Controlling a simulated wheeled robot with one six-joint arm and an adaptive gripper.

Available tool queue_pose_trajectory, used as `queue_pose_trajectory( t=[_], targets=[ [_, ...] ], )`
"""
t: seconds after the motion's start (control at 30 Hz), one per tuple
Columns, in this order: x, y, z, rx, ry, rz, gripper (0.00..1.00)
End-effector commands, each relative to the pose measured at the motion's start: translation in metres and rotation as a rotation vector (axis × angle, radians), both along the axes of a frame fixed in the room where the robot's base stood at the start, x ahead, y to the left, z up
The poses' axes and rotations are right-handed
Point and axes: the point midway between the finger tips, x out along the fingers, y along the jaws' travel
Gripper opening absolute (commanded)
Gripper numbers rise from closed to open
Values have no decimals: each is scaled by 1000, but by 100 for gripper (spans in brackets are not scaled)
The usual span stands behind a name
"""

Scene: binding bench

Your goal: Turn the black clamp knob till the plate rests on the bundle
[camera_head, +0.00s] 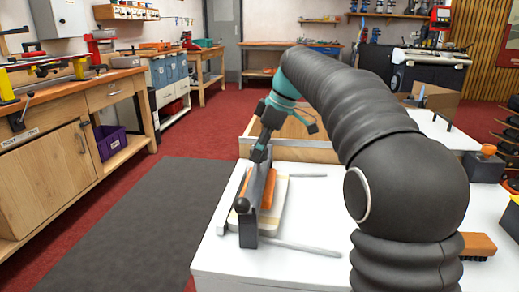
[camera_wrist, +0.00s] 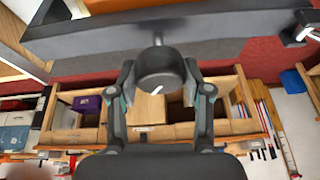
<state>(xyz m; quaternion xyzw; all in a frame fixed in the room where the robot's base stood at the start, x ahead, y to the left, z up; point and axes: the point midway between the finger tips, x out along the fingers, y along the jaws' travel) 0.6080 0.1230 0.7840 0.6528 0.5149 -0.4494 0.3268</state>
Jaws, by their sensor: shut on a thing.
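An orange-brown block (camera_head: 268,190) and a cream slab (camera_head: 275,222) lie under the frame. I cannot tell which is plate or bundle, nor any gap.
Pale rods (camera_head: 300,247) lie on the white bench top (camera_head: 315,215). A wooden box (camera_head: 310,150) stands behind it. A dark mat (camera_head: 150,220) covers open floor at left.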

Motion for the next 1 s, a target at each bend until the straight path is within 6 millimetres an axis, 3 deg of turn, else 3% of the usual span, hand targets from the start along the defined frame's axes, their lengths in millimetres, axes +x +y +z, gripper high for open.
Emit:
queue_pose_trajectory(
  t=[0.47, 1.0],
  targets=[
    [-1, 0, 0, 0, 4, -152, 14],
    [-1, 1, 3, 3, -3, -648, 14]
  ],
)
